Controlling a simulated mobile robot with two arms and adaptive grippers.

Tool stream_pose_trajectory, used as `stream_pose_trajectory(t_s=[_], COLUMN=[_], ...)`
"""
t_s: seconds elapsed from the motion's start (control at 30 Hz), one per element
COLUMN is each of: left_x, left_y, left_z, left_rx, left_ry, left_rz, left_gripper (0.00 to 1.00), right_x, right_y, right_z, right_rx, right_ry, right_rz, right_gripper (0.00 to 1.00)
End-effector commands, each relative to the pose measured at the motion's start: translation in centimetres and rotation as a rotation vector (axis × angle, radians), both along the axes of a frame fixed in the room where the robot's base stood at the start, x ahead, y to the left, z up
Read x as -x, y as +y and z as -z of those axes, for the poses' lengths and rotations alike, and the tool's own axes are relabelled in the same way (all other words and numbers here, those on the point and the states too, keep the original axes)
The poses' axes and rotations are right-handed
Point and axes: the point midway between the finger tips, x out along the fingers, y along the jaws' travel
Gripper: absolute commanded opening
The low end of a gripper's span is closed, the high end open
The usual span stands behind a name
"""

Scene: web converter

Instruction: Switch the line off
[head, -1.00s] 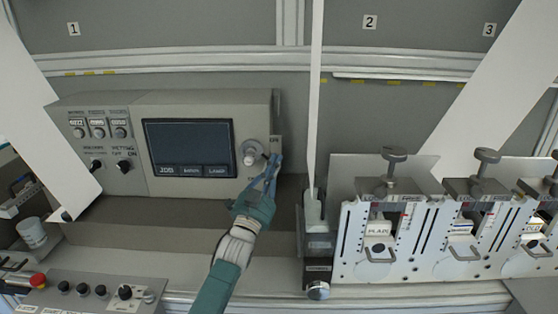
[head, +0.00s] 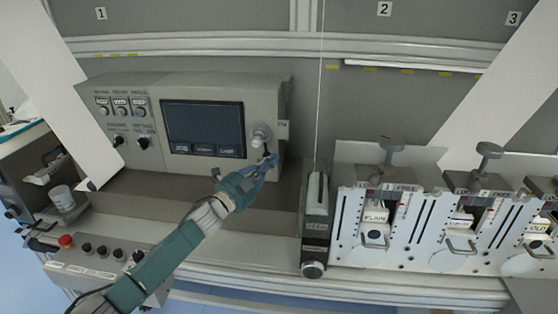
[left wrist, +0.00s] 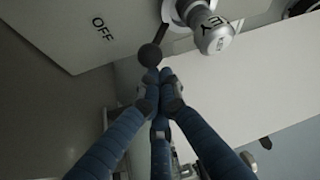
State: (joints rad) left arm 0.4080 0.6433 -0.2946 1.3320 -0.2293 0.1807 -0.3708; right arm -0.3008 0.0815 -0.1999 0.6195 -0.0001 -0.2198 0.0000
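The control box (head: 185,82) has a dark screen and a round grey key switch (head: 260,133) at its right end. In the left wrist view the switch (left wrist: 212,32) carries the word KEY and a dark lever with a black ball end (left wrist: 150,55). An OFF label (left wrist: 103,28) is printed on the panel beside it. My left gripper (head: 270,162) is just below the switch. In the left wrist view its blue fingers (left wrist: 163,78) are drawn together, tips right by the ball; whether they touch it I cannot tell. My right gripper is not in view.
A row of white slitter-like units (head: 440,235) with knobs stands to the right. A white web strip (head: 72,110) crosses at the left. A lower panel (head: 95,268) bears a red button (head: 66,241) and several black knobs. A cup (head: 62,196) stands at left.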

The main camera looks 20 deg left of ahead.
Motion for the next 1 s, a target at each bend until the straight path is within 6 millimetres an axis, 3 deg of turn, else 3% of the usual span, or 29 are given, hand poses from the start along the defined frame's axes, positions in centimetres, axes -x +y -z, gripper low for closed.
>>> stream_pose_trajectory(t_s=[0.2,1.0], left_x=[0.2,0.4], left_y=[1.1,1.8], left_z=[0.2,0.6], left_rx=[-0.136,-0.126], left_ry=[0.036,0.034], left_rz=[-0.003,-0.002], left_gripper=[0.00,0.00], right_x=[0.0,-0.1], right_y=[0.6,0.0], right_z=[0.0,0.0], right_rx=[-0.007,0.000], right_ry=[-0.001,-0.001], right_rz=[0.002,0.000], right_gripper=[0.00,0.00])
